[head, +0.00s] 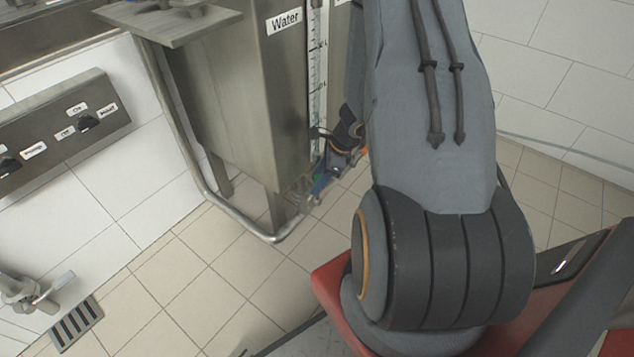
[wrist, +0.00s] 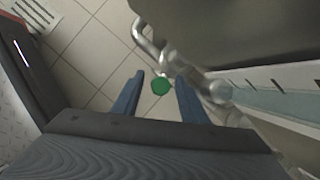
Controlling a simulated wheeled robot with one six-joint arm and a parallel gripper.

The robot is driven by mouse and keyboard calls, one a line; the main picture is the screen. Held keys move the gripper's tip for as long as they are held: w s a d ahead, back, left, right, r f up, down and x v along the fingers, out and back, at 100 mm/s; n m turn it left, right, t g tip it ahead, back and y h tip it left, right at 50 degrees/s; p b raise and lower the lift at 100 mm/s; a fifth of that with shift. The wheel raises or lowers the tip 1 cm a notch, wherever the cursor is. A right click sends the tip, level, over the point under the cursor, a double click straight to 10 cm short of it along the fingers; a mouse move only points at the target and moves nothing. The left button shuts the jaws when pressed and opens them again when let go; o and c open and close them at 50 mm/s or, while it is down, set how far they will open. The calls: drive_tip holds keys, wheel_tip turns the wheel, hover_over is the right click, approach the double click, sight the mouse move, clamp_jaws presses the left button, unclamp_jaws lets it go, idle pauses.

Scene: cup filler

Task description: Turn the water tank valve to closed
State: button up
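The steel water tank (head: 240,110) with a "Water" label stands left of my arm in the head view; its side also shows in the wrist view (wrist: 230,30). The tank's valve (head: 302,190) is small and partly hidden at the tank's lower corner. In the wrist view a green valve handle end (wrist: 160,87) shows between the tips of my gripper (wrist: 159,78). The two blue fingers are apart, with gaps on both sides of the green part. In the head view my gripper (head: 322,180) is beside the valve, mostly behind my arm. The handle's full direction is unclear.
A clear level gauge (head: 318,80) runs up the tank, close to my wrist. A metal pipe (head: 200,190) bends under the tank. A switch panel (head: 60,125) is on the left wall, with a tap (head: 30,292) below. Tiled floor (head: 165,285) lies open beneath.

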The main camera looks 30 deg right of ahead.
drive_tip(key=shift+f, duration=0.1)
clamp_jaws()
